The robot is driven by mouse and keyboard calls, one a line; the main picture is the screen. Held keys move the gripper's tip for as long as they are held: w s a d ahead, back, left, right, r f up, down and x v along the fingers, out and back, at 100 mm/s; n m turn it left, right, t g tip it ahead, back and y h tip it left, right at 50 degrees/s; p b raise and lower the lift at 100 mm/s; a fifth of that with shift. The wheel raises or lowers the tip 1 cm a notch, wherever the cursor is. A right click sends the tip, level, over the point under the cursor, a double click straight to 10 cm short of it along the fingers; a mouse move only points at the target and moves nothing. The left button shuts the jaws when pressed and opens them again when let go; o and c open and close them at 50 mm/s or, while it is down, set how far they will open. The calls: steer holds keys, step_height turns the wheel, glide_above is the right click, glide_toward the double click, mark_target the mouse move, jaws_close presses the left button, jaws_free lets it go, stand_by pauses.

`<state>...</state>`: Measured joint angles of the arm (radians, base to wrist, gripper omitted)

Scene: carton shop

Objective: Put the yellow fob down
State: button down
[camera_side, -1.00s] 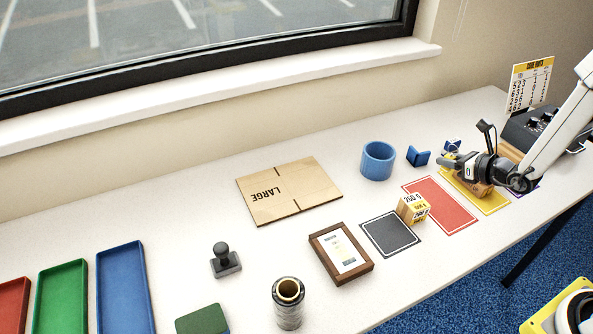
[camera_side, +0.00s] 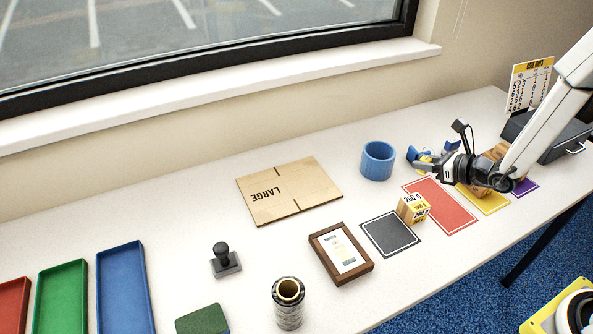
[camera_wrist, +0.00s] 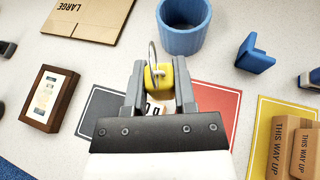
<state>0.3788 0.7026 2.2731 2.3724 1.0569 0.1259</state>
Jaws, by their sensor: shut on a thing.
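My gripper (camera_wrist: 160,90) is shut on the yellow fob (camera_wrist: 158,76), which has a metal ring standing up from it in the wrist view. In the side view my gripper (camera_side: 424,166) holds the fob above the table, near the far end of the red mat (camera_side: 450,209). Only a little yellow of the fob shows there between the fingers. In the wrist view the fingers cover part of the 200 g box, and the red mat (camera_wrist: 228,104) lies below and to the right.
A blue cup (camera_side: 377,163) stands left of my gripper. A blue bracket (camera_wrist: 254,54) is close by. A black mat (camera_side: 390,236), the 200 g box (camera_side: 412,209) and a framed card (camera_side: 341,255) lie nearer. A flat carton (camera_side: 289,190) lies left.

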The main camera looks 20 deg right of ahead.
steer(key=s+a+r+n+g+y, duration=0.1)
steer(key=s+a+n+g+y, duration=0.2)
steer(key=a, duration=0.8)
steer(key=s+a+r+n+g+y, duration=0.1)
steer(key=s+a+n+g+y, duration=0.2)
steer(key=a, duration=0.8)
steer(key=s+a+r+n+g+y, duration=0.15)
steer(key=s+a+n, duration=0.25)
steer(key=a, duration=0.7)
glide_above(265, 252)
steer(key=shift+y, duration=0.35)
step_height(265, 252, down, 10)
steer(key=shift+s+d+f, duration=0.1)
steer(key=shift+s+f, duration=0.05)
steer(key=shift+w+f, duration=0.25)
steer(key=shift+f, duration=1.6)
steer(key=shift+f, duration=0.1)
